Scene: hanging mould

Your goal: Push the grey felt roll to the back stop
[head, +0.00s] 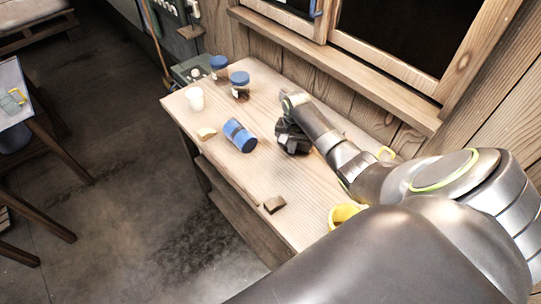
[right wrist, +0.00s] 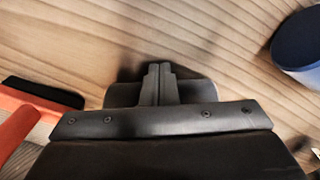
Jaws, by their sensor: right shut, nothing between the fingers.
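I cannot make out a grey felt roll or a back stop for certain in either view. My right gripper (head: 290,140) is low over the middle of the wooden table (head: 258,180), right of a blue cylinder (head: 240,135) with a dark band that lies on its side. In the right wrist view its dark fingers (right wrist: 158,80) are together and empty, over bare wood grain. My arm and gripper hide part of the table towards the wall. My left gripper is not in view.
Two blue-lidded jars (head: 240,86) and a white cup (head: 195,98) stand at the far end. A brown block (head: 274,204) and a yellow mug (head: 343,215) are nearer. The right wrist view shows an orange thing (right wrist: 16,132) at left and a blue round thing (right wrist: 298,42) at right.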

